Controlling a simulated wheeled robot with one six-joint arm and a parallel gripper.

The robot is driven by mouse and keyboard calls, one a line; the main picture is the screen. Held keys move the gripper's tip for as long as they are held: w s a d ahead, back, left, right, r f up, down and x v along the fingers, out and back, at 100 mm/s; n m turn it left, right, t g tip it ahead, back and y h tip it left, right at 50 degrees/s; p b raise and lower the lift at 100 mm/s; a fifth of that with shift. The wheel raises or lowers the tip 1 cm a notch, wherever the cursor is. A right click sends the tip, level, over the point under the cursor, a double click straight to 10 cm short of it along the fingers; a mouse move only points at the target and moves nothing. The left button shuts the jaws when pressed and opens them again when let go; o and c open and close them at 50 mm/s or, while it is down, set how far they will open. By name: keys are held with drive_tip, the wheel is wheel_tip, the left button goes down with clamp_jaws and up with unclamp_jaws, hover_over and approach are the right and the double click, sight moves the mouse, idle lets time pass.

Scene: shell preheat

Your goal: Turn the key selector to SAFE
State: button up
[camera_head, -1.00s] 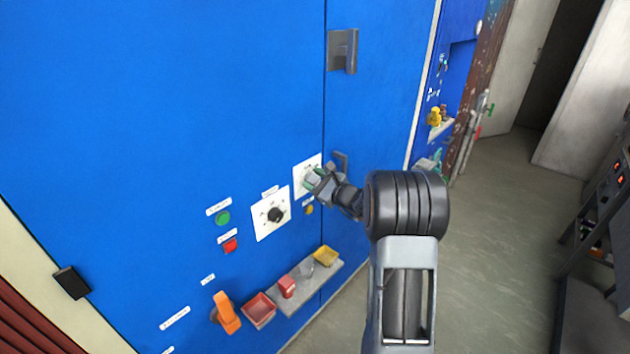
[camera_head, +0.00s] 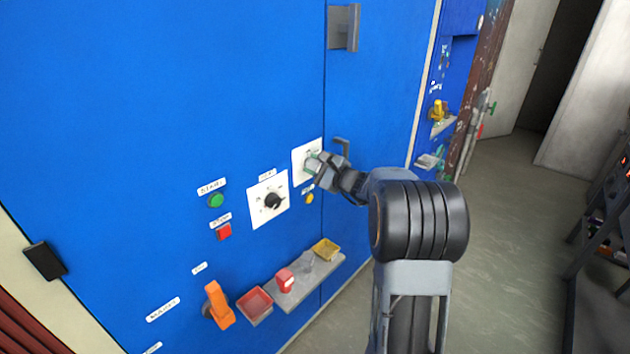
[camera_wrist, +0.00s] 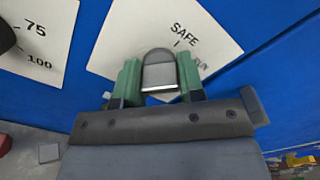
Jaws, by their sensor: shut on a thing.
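The key selector (camera_wrist: 159,72) shows in the wrist view as a grey, round-topped key in front of a white plate (camera_wrist: 205,30) marked SAFE and a partly hidden second word. My gripper (camera_wrist: 158,82) is shut on the key, with one green fingertip on each side of it. In the head view my gripper (camera_head: 314,164) is at the same white plate (camera_head: 301,152) on the blue cabinet, and hides most of the key there. The key's pointing direction is hard to tell.
Left of the plate is a black dial (camera_head: 273,201) on its own white plate, with a green button (camera_head: 216,200) and a red button (camera_head: 224,231). Below are an orange lever (camera_head: 219,305) and a shelf (camera_head: 300,290) with small trays. A grey handle (camera_head: 343,27) projects above.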

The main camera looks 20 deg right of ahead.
drive_tip(key=n+b, duration=0.2)
drive_tip(key=b, duration=0.3)
drive_tip(key=n+b, duration=0.3)
drive_tip(key=b, duration=0.2)
drive_tip(key=shift+f, duration=0.4)
drive_tip(key=n+b, duration=0.1)
drive_tip(key=b, duration=0.1)
drive_tip(key=n+b, duration=0.1)
drive_tip(key=shift+r+n+b, duration=0.2)
drive_tip(key=shift+n+b, duration=0.1)
drive_tip(key=shift+b, duration=0.1)
drive_tip(key=shift+r+n+b, duration=0.1)
drive_tip(key=shift+n+b, duration=0.3)
drive_tip(key=shift+b, duration=0.05)
drive_tip(key=shift+r, duration=0.15)
drive_tip(key=o, duration=0.9)
drive_tip(key=shift+o, duration=0.2)
drive_tip(key=shift+s, duration=0.1)
drive_tip(key=v, duration=1.3)
drive_tip(key=shift+s+d, duration=0.2)
drive_tip(key=shift+s, duration=0.1)
